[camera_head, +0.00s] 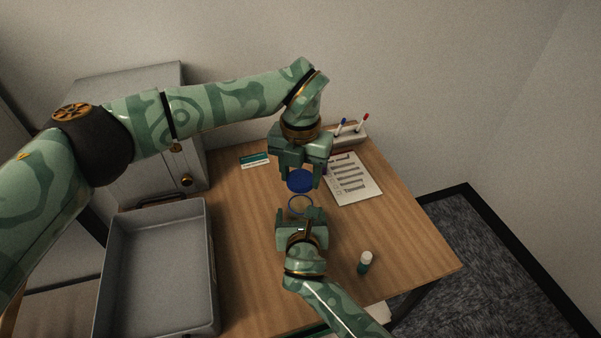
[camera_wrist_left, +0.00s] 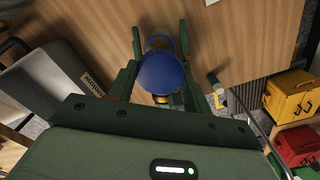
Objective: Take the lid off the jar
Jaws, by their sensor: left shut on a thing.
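The round blue lid (camera_head: 300,181) is between the fingers of my left gripper (camera_head: 298,180), which is shut on it. In the left wrist view the lid (camera_wrist_left: 163,75) shows as a blue disc between the fingers. The jar's lower part is hidden by the right gripper.
A grey open tray (camera_head: 207,270) is at the left of the wooden table (camera_head: 410,250). A small white-capped bottle (camera_head: 365,262) stands at right. The right table area is mostly clear.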

